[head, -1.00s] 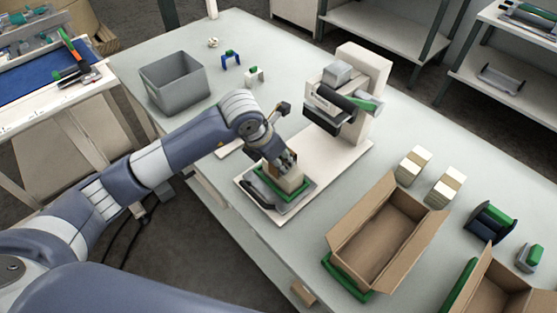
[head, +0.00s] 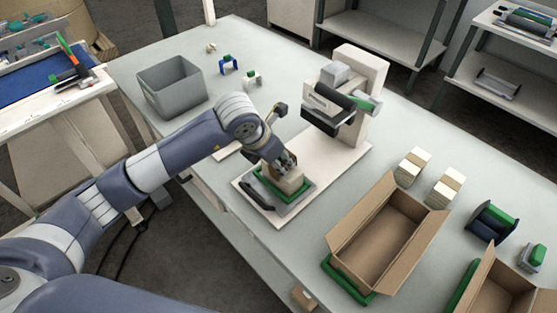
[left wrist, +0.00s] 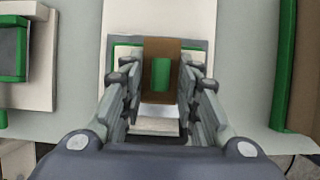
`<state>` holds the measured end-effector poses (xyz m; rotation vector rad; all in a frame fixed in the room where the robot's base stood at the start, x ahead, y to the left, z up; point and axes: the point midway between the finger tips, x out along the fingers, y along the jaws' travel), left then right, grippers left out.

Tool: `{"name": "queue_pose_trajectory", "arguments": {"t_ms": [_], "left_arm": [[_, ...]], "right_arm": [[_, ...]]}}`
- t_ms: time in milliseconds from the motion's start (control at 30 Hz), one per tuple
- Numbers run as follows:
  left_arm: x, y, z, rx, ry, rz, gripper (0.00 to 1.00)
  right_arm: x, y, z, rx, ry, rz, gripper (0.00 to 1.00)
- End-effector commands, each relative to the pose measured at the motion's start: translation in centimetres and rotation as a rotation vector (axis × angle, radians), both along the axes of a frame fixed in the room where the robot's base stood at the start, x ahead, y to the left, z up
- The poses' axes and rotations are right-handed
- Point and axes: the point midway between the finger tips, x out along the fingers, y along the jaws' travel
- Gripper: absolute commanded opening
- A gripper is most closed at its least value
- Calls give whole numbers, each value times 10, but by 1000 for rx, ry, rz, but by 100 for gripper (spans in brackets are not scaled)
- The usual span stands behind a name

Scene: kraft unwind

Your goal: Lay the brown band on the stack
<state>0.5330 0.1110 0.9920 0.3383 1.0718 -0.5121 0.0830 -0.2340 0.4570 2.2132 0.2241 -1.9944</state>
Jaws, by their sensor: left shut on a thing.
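A pale stack (head: 291,184) sits in a grey tray with a green frame (head: 266,188) at the front of a white machine base. My left gripper (head: 285,163) points down right over the stack. In the left wrist view its fingers (left wrist: 160,88) stand on both sides of the brown band (left wrist: 160,50), with a green piece on top of it, and are shut on it. The band is at or just above the stack; the fingers hide whether it touches. My right gripper is not in view.
The machine's head (head: 332,100) stands behind the stack. A grey bin (head: 172,88) is at the back left. An open carton (head: 380,240) and two banded stacks (head: 446,187) are to the right.

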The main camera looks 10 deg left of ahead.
Motion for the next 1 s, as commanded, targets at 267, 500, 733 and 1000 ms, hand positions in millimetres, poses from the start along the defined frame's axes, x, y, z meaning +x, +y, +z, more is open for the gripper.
{"name": "queue_pose_trajectory", "arguments": {"t_ms": [267, 500, 733, 1000], "left_arm": [[-18, 6, -34, 35, 77, -1, 53], [-18, 5, -33, 34, 76, -2, 54], [-18, 6, -31, 34, 75, -2, 55], [-29, 13, 9, 30, 59, -2, 53]], "right_arm": [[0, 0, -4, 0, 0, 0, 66], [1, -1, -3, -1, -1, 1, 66], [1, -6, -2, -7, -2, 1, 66], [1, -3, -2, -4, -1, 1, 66]]}}
